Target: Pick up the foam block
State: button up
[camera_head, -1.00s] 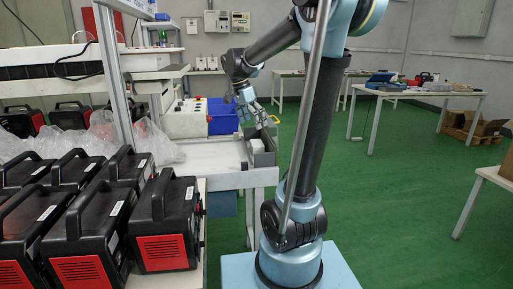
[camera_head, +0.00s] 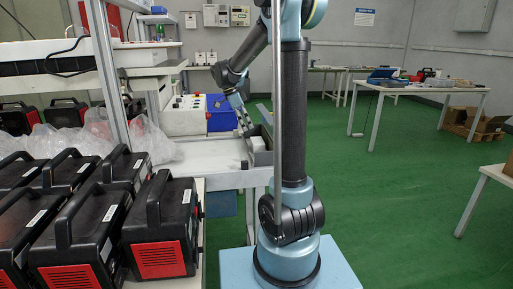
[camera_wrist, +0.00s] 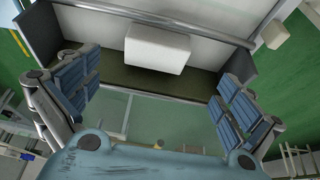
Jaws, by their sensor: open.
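The foam block (camera_wrist: 157,49) is a white rectangular block. In the wrist view it lies in a grey open bin (camera_wrist: 105,70), near the bin's far side and ahead of my fingers. My gripper (camera_wrist: 155,100) is open and empty, its two blue-padded fingers spread wide, with the block between and beyond them. In the head view my gripper (camera_head: 246,132) points down over the grey bin (camera_head: 262,156) at the end of a white worktable. The block shows there only as a small pale patch (camera_head: 257,144), partly hidden by the bin wall.
Black-and-red cases (camera_head: 160,225) crowd the near left table, with clear plastic wrap (camera_head: 140,140) behind them. A blue crate (camera_head: 221,113) and a white control box (camera_head: 184,116) stand behind the bin. A metal rail (camera_wrist: 150,16) runs beside the block.

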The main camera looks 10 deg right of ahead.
aim_at(255, 140)
jog(key=shift+s+d+x, duration=0.1)
jog(key=shift+d+x, duration=0.05)
jog(key=shift+x, duration=2.45)
jog(key=shift+s+d+x, duration=0.1)
jog(key=shift+x, duration=2.5)
jog(key=shift+r, duration=0.15)
jog(key=c, duration=0.6)
